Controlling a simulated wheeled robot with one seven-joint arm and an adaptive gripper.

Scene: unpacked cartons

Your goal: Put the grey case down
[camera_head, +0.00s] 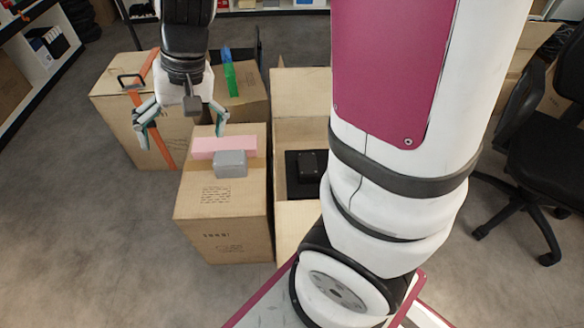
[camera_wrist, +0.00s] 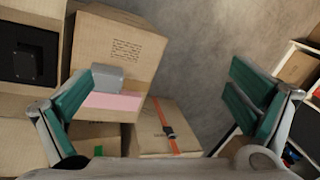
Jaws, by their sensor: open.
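The grey case (camera_head: 231,163) rests on top of a closed cardboard carton, against the near edge of a pink pad or box. In the wrist view the grey case (camera_wrist: 96,79) shows just beside the left finger, partly covered by it. My gripper (camera_head: 188,128) is open and empty, above and to the left of the case in the head view. In the wrist view my gripper (camera_wrist: 165,105) has its fingers wide apart with nothing between them.
The carton (camera_head: 223,228) under the case also bears the pink item (camera_head: 224,147). An open carton (camera_head: 301,103) to the right holds a black object (camera_head: 307,166). An orange-strapped carton (camera_head: 118,106) stands behind left. A black chair (camera_head: 540,145) is at right. Floor at left is clear.

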